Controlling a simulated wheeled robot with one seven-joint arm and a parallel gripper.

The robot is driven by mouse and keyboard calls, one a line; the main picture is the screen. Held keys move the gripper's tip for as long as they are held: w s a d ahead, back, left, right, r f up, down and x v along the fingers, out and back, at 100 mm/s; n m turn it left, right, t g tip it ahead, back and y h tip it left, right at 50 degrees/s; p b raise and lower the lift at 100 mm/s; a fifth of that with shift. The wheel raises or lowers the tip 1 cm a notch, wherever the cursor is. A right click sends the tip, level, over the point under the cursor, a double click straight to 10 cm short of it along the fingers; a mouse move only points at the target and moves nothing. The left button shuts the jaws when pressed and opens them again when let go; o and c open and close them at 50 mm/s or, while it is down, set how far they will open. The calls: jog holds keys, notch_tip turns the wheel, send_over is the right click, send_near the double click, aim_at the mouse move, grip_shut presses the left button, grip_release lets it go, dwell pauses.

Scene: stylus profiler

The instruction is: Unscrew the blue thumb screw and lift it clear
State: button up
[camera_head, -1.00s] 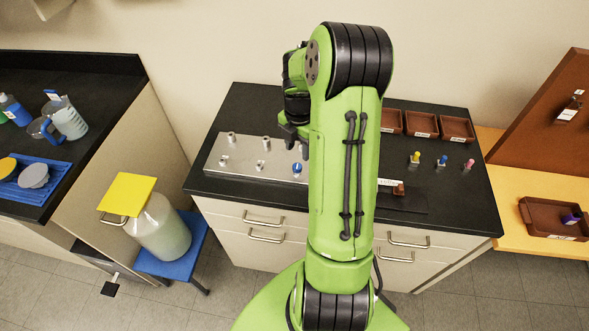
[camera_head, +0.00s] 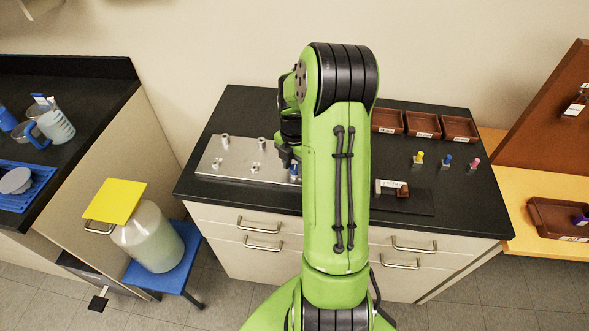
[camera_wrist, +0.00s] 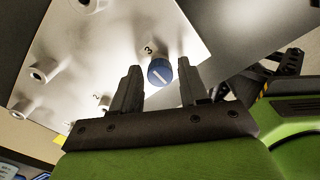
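The blue thumb screw (camera_wrist: 160,73) sits in the metal plate (camera_wrist: 95,45) beside the printed number 3, with a white line across its round head. In the head view a bit of the blue screw (camera_head: 294,170) shows near the right part of the plate (camera_head: 215,164), close by my arm. My gripper (camera_wrist: 159,66) is open in the wrist view, with one finger on each side of the screw head and a gap visible on both sides. In the head view my gripper (camera_head: 286,160) is low over the plate, mostly hidden by my arm.
The plate carries several metal posts (camera_head: 225,142). Brown trays (camera_head: 424,125) stand at the back right, with yellow, blue and pink-topped pegs (camera_head: 447,161) in front. A small brown block (camera_head: 402,189) lies on a dark mat.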

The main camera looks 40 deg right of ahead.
grip_shut()
jog(key=n, duration=0.4)
jog(key=shift+n, duration=1.6)
jog(key=shift+f, duration=0.1)
